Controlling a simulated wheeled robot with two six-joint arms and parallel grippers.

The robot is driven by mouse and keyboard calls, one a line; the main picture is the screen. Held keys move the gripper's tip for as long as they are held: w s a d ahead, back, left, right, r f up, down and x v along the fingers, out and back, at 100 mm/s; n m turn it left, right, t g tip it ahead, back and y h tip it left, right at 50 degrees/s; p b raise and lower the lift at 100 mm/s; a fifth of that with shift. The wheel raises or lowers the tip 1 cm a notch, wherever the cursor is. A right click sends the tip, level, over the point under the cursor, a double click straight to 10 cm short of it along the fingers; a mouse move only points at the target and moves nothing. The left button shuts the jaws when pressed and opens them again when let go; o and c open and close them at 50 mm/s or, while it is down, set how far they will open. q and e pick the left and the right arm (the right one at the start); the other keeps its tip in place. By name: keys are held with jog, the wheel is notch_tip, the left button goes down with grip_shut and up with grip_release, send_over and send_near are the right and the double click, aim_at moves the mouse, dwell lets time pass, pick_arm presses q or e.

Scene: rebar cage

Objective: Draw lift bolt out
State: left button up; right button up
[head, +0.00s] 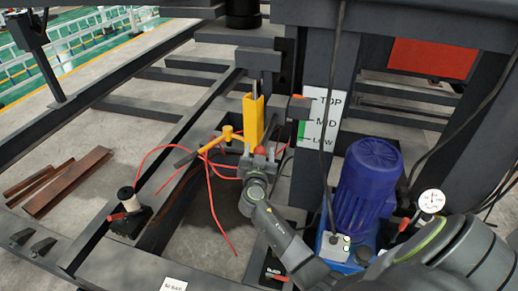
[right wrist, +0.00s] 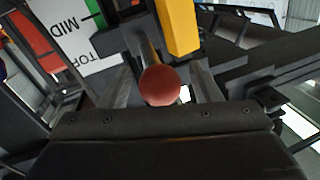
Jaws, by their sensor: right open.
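The lift bolt shows as a red ball knob (head: 260,150) just below the yellow upright bracket (head: 252,117) in the head view. In the right wrist view the red knob (right wrist: 160,85) sits between the two grey fingers, with a shaft partly seen behind it. My right gripper (head: 257,161) is open and is at the knob, with one finger on each side; I see gaps between knob and fingers in the wrist view. The rest of the bolt is mostly hidden behind the knob and bracket. My left gripper is not in view.
A white TOP/MID/LOW scale plate (head: 322,117) stands right of the bracket. A blue motor (head: 367,185) and a dial gauge (head: 431,201) are at the right. Red cables (head: 213,190) hang loosely at the left. A yellow-knobbed lever (head: 228,133) juts out left of the bracket.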

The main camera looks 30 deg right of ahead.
jog(key=shift+c, duration=0.7)
grip_shut()
jog(key=v, duration=0.1)
jog(key=b+v, duration=0.1)
jog(key=v, duration=0.1)
jog(key=b+v, duration=0.1)
jog(key=shift+a+f, duration=0.15)
jog(key=shift+a, duration=0.4)
jog(key=shift+c, duration=1.3)
grip_release()
jog(key=o, duration=0.4)
jog(key=shift+a, duration=0.2)
jog(key=shift+d, duration=0.1)
